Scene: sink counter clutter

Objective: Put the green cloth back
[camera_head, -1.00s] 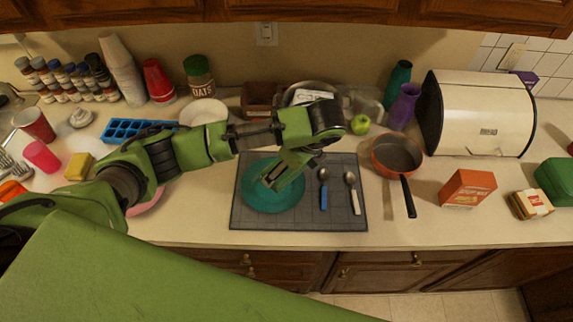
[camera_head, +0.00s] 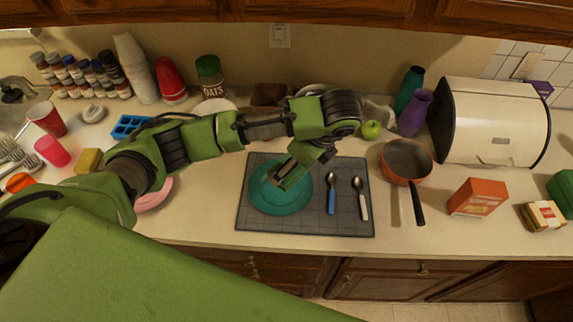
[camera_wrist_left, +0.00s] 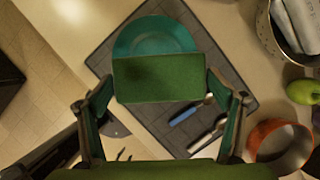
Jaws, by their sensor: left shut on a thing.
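My left gripper (camera_head: 284,178) reaches in from the left and hangs over the teal plate (camera_head: 287,205) on the grey mat (camera_head: 345,222). In the left wrist view, the left gripper (camera_wrist_left: 164,90) is shut on the green cloth (camera_wrist_left: 153,80), a flat green rectangle held between its two fingers. The cloth covers the near part of the teal plate (camera_wrist_left: 155,35) in that view. I cannot tell whether the cloth touches the plate. In the head view the cloth is hard to tell apart from my green gripper. My right gripper is not in view.
A blue-handled spoon (camera_head: 331,196) and a white-handled spoon (camera_head: 361,197) lie right of the plate. An orange pan (camera_head: 392,174), a green apple (camera_head: 371,129) and a red box (camera_head: 478,196) stand farther right. A yellow sponge (camera_head: 88,160) and a pink dish (camera_head: 155,194) lie left.

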